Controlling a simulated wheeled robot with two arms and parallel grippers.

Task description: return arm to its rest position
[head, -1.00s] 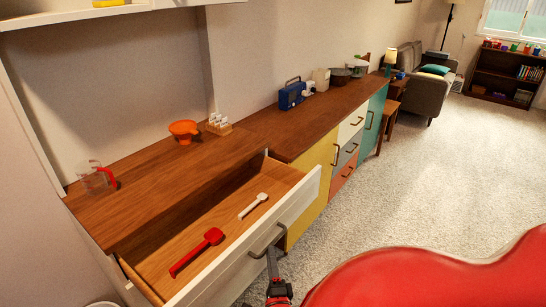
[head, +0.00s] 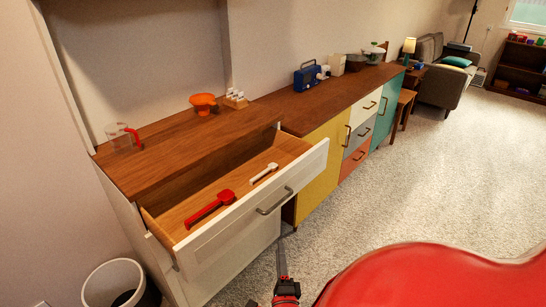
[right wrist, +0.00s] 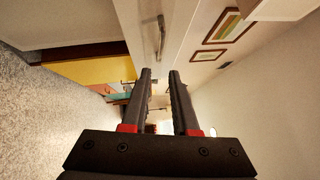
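My right gripper (head: 282,243) is low in front of the open white drawer (head: 222,240), below its handle (head: 275,202) and apart from it. In the right wrist view its two dark fingers (right wrist: 160,74) stand apart with nothing between them, so it is open and empty. My left gripper is not in view.
The drawer holds a red scoop (head: 210,206) and a white scoop (head: 264,173). A measuring cup (head: 120,137) and an orange bowl (head: 203,103) stand on the wooden top. A bin (head: 113,280) stands at lower left. Carpet (head: 400,190) is clear to the right.

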